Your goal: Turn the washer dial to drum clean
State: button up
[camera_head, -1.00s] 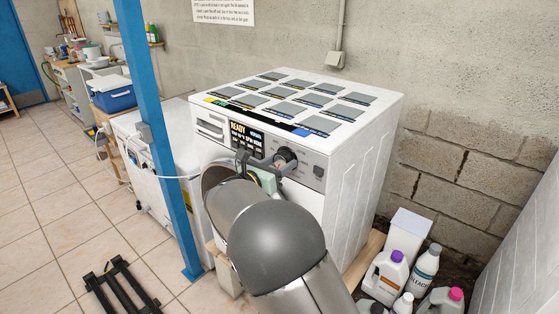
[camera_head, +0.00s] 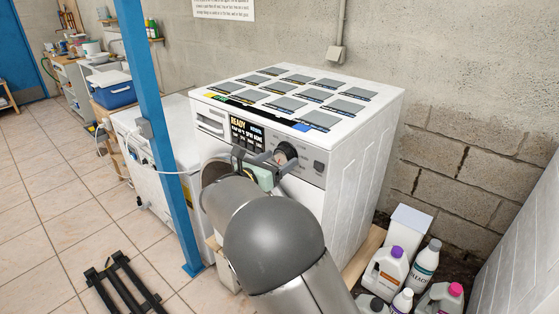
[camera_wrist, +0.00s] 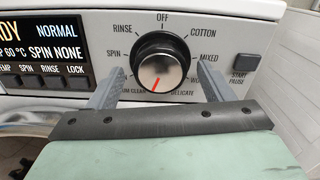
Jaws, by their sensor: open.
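The washer dial (camera_wrist: 162,66) is a round black knob with a silver face on the washer's front panel. Its red mark points down and slightly left, toward the partly covered DRUM CLEAN label (camera_wrist: 130,91). The dial also shows in the head view (camera_head: 286,155). My gripper (camera_wrist: 162,70) is open, with one grey finger to each side of the dial and a visible gap on both sides. Nothing is held. The fingers hide part of the labels at the lower left and right. In the head view, my gripper (camera_head: 265,157) is just in front of the dial.
The washer's display (camera_wrist: 42,40) reads NORMAL and SPIN NONE, with a START PAUSE button (camera_wrist: 247,62) to the dial's right. A blue post (camera_head: 160,130) stands left of the washer (camera_head: 365,150). Bleach and other bottles (camera_head: 385,270) stand at its right.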

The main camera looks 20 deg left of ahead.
jog(key=b+v, duration=0.3)
jog(key=v, duration=1.3)
jog(key=shift+b, duration=0.35)
jog(key=shift+s, duration=0.15)
jog(key=d+f+m+g+h, duration=0.15)
jog(key=d+m+g, duration=0.25)
jog(key=d, duration=0.6)
jog(key=w+d+f+m+g, duration=0.1)
jog(key=d+f+m+g, duration=0.2)
jog(key=d, duration=0.7)
jog(key=d+m+g+h, duration=0.1)
jog(key=d+m+g, duration=0.35)
jog(key=d, duration=0.45)
jog(key=s+d+f+m+g+y, duration=0.3)
jog(key=s+d+m, duration=0.45)
jog(key=d, duration=0.35)
jog(key=s+d+f+m+y, duration=0.1)
jog(key=s+f+m+y, duration=0.1)
jog(key=s+m, duration=0.4)
jog(key=s+d+f+m+g+y, duration=0.1)
jog(key=s+d+f+m+y, duration=0.1)
jog(key=s+m+y, duration=0.2)
jog(key=s+m, duration=0.2)
jog(key=m, duration=0.2)
jog(key=shift+s+d+f, duration=0.25)
jog(key=shift+s, duration=0.05)
jog(key=shift+g, duration=0.25)
